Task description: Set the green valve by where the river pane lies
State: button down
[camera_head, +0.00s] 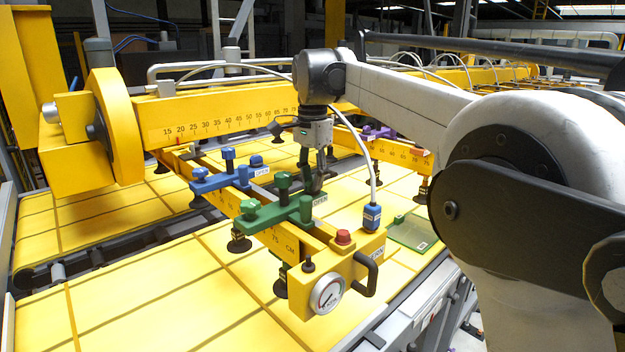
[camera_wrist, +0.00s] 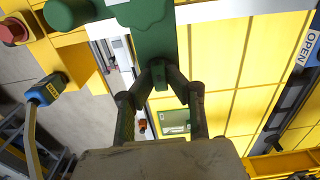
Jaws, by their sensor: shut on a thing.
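The green valve (camera_head: 275,212) sits across the yellow beam, with knobs on top and an OPEN label beside its right end. Its green body (camera_wrist: 152,30) fills the top of the wrist view. My gripper (camera_head: 313,188) points down at the valve's right end. In the wrist view its fingertips (camera_wrist: 162,72) are closed together on a small green part of the valve, mostly hidden between them. A green-tinted pane (camera_head: 412,232) with a small tag lies right of the beam's front end; it also shows beyond my fingers (camera_wrist: 174,122). I cannot read its tag.
A blue valve (camera_head: 222,180) sits farther back on the same beam. At the beam's front are a red button (camera_head: 343,238), a gauge (camera_head: 327,294) and a black handle (camera_head: 367,275). A blue plug (camera_head: 372,216) hangs on a white hose. A purple valve (camera_head: 378,132) is behind.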

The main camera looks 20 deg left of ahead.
jog(key=shift+n, duration=0.3)
jog(key=n, duration=0.3)
jog(key=shift+n, duration=0.4)
jog(key=n, duration=0.4)
jog(key=shift+n, duration=0.3)
jog(key=n, duration=0.8)
jog(key=shift+n+b, duration=0.3)
jog(key=c, duration=1.7)
grip_release()
jog(key=shift+r, duration=0.15)
